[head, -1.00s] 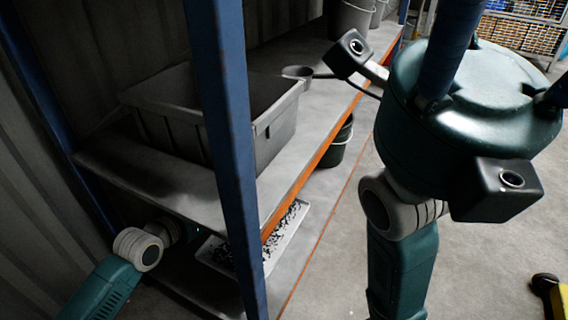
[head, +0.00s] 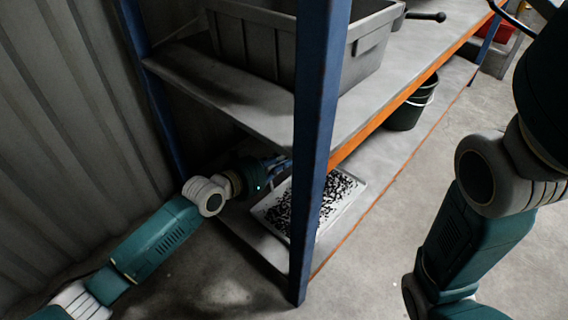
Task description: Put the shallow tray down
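The shallow tray (head: 350,208) is pale and holds many small black pieces. It is low in the rack at the lower shelf (head: 262,237), partly hidden behind the blue post. I cannot tell whether it rests on the shelf or is held just above it. My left arm reaches in from the left, and its gripper (head: 280,166) is at the tray's back left side, under the upper shelf. Its fingers are small and dark, so I cannot tell whether they are closed on the rim. My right arm shows at the right, with its gripper out of view.
A blue upright post (head: 314,150) stands in front of the tray. The upper shelf (head: 240,95) carries a large grey bin (head: 366,52). A black bucket (head: 408,108) stands further along the lower shelf. Concrete floor (head: 400,230) is open in front.

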